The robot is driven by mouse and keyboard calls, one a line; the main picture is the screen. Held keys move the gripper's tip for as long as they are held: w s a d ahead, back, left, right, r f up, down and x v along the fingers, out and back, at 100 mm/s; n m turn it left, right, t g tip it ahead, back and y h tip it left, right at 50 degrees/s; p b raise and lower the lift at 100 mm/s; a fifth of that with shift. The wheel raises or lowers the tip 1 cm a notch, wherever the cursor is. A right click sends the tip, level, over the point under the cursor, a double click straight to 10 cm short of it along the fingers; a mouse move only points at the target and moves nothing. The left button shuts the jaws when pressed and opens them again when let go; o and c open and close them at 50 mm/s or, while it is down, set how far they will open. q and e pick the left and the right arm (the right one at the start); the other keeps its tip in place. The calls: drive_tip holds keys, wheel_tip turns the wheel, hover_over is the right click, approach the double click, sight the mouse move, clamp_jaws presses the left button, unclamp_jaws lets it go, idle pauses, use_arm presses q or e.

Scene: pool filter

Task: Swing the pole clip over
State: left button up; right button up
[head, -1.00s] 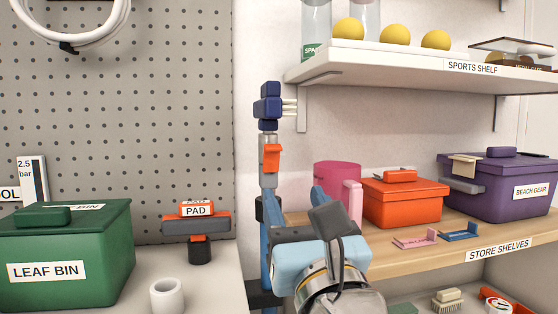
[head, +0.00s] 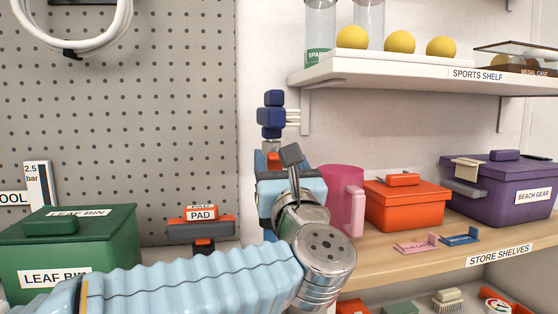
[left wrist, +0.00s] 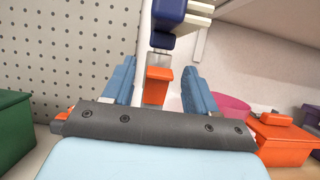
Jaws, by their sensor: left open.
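The pole clip (head: 273,160) is an orange lever on a grey mount on the upright pole. In the head view my left gripper hides most of it. The dark blue pole head (head: 271,114) is above the clip. My left gripper also shows in the head view (head: 283,170). My right gripper is not in view.
A pink jug (head: 340,190) and an orange box (head: 405,205) stand on the store shelves (head: 440,262), right of the pole. The sports shelf (head: 420,70) juts out above right. A green leaf bin (head: 110,240) and an orange pad tool (head: 200,228) are left.

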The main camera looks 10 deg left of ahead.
use_arm(q)
drive_tip(key=c, duration=1.1)
drive_tip(key=shift+o, duration=0.2)
drive_tip(key=shift+w+a+r+g, duration=0.1)
drive_tip(key=shift+r+g, duration=0.2)
drive_tip(key=shift+g, duration=0.1)
drive_tip(key=shift+w+a+r+g+h+p, duration=0.1)
drive_tip(key=shift+w+r+g+h+p, duration=0.35)
drive_tip(key=shift+g+p, duration=0.55)
drive_tip(key=shift+r+g+p, duration=0.1)
drive_tip(key=shift+g+p, duration=0.2)
drive_tip(key=shift+p, duration=0.1)
drive_tip(key=shift+w, duration=0.15)
drive_tip(key=shift+f, duration=0.2)
